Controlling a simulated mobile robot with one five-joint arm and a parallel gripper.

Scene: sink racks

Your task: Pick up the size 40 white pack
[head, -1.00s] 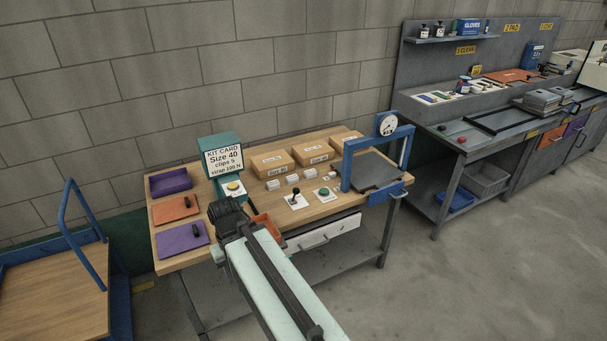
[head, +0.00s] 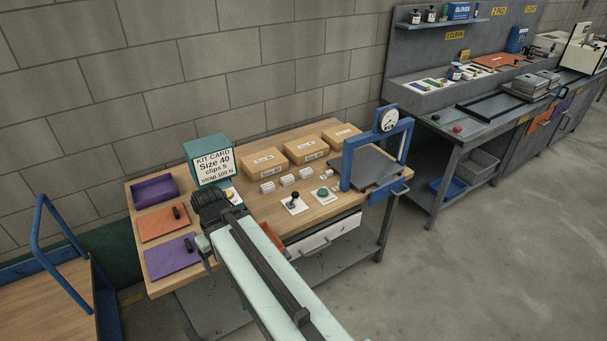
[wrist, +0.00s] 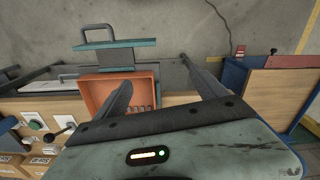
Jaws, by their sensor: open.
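Several small white packs (head: 286,182) sit in a group on the wooden bench, in front of the brown cartons. Their size marks are too small to read, so I cannot tell which one is size 40. The kit card (head: 213,165) reads "Size 40, clips 5, strap 100 N". In the head view my gripper (head: 212,205) is over the bench's front left, left of the packs and apart from them. In the wrist view my gripper (wrist: 155,80) has its fingers spread and nothing between them. The orange bin (wrist: 146,82) lies below, partly hidden by one finger.
Brown cartons (head: 306,149) stand behind the packs. A lever (head: 294,201) and green button (head: 323,193) sit in front. A blue press frame (head: 346,167) stands to the right. A purple tray (head: 154,190) and orange board (head: 163,222) lie left. A blue trolley (head: 40,240) stands far left.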

